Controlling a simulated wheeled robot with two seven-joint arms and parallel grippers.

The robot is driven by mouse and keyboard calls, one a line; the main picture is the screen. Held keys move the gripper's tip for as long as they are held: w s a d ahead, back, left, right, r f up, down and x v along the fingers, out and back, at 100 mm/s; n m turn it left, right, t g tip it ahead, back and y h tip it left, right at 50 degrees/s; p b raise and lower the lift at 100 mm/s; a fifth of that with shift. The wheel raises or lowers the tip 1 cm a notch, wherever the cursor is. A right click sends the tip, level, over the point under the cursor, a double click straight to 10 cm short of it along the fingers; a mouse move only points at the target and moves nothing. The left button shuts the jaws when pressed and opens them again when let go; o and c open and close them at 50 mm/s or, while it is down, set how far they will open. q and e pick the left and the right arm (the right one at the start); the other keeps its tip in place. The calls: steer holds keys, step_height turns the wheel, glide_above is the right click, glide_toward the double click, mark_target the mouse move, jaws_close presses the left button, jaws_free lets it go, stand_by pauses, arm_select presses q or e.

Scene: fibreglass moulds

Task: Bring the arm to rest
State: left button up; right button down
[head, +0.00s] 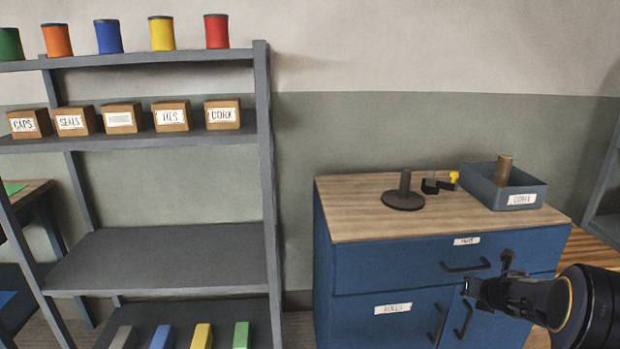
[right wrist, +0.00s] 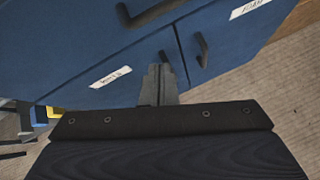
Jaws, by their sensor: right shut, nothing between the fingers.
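My right arm comes in from the right in the head view. My right gripper (head: 474,287) is in front of the blue cabinet (head: 380,275), near its drawer and door handles. In the right wrist view the fingers of my right gripper (right wrist: 158,72) are together with nothing between them, with the cabinet front (right wrist: 100,50) behind them. I cannot tell from these views how far the fingers are from the cabinet. The drawer and doors look closed. My left gripper is not in view.
On the cabinet's wooden top stand a dark post on a round base (head: 403,195), a small black and yellow item (head: 440,183) and a grey bin (head: 515,193) holding a brown cylinder (head: 503,169). A grey shelf rack (head: 170,262) with labelled boxes and coloured spools stands at left.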

steer(key=s+r+m+t+h+p, duration=0.1)
steer(key=s+r+m, duration=0.2)
steer(key=r+m, duration=0.25)
steer(key=s+r+m+h+p, duration=0.1)
steer(key=s+r+m, duration=0.2)
steer(key=r+m, duration=0.25)
steer(key=s+a+r+m+g+p, duration=0.1)
steer(key=s+a+r+m+p, duration=0.25)
steer(key=s+r+m, duration=0.4)
steer(key=s+a+f+m+g+y+p, duration=0.2)
steer(key=s+a+m+y, duration=0.5)
steer(key=s+a+m, duration=0.7)
steer(key=s+a+g+p, duration=0.1)
steer(key=s+a+g, duration=0.1)
steer(key=s+a, duration=0.6)
steer(key=shift+s+a+m+p, duration=0.3)
steer(key=shift+s+a+m, duration=0.05)
steer(key=shift+s, duration=0.5)
steer(key=c, duration=2.1)
jaws_free()
steer(key=shift+c, duration=0.2)
